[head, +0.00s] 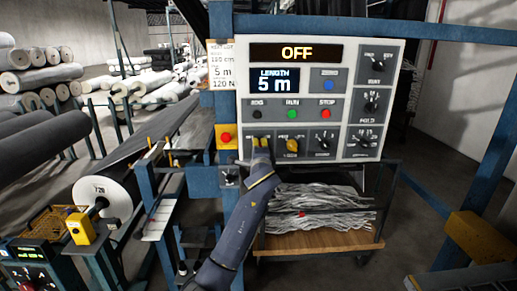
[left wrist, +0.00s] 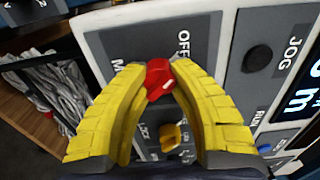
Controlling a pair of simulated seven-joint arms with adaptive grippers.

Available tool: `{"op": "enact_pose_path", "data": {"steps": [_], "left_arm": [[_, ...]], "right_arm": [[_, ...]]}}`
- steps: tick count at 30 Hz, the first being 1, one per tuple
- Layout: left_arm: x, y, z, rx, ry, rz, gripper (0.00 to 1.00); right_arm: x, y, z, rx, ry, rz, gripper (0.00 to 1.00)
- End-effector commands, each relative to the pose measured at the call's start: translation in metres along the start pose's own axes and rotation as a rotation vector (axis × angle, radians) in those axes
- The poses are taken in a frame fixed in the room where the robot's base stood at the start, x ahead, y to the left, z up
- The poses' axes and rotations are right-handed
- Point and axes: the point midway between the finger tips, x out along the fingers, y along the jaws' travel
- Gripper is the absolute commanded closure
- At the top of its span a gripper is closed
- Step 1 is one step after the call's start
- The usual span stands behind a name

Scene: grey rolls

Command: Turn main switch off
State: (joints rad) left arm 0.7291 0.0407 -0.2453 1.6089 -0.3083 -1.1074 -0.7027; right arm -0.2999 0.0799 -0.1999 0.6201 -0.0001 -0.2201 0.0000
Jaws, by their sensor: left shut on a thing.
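The control panel (head: 312,170) faces me in the head view, and its top display (head: 296,53) reads "OFF". My left gripper (head: 261,142) is at the panel's lower left. In the left wrist view its yellow fingers (left wrist: 158,82) are shut on the red knob of the main switch (left wrist: 159,74), one finger on each side. The label "OFF" and the start of a word, "M", show beside the knob. In the head view the gripper hides the red knob. The knob's exact angle is hard to tell. My right gripper is not in view.
A yellow knob (head: 292,145) sits right of the main switch. The black JOG button (head: 257,114) is above it. A red button on a yellow box (head: 226,137) is just left of the panel. A cart of grey strips (head: 318,207) stands below.

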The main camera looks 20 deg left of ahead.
Motion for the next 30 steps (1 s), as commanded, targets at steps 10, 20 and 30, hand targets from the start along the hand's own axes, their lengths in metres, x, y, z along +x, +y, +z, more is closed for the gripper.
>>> {"op": "enact_pose_path", "data": {"steps": [10, 20, 30], "left_arm": [[-0.0008, 0.0027, -0.004, -0.053, 0.007, 0.005, 1.0], [-0.0009, 0.0021, -0.0044, -0.054, 0.008, 0.004, 1.0], [-0.0004, 0.0003, -0.002, -0.052, 0.004, 0.001, 0.44]], "right_arm": [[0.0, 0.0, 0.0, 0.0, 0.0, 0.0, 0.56], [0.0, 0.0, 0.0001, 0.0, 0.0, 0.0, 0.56], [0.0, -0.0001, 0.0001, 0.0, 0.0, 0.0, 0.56]]}}
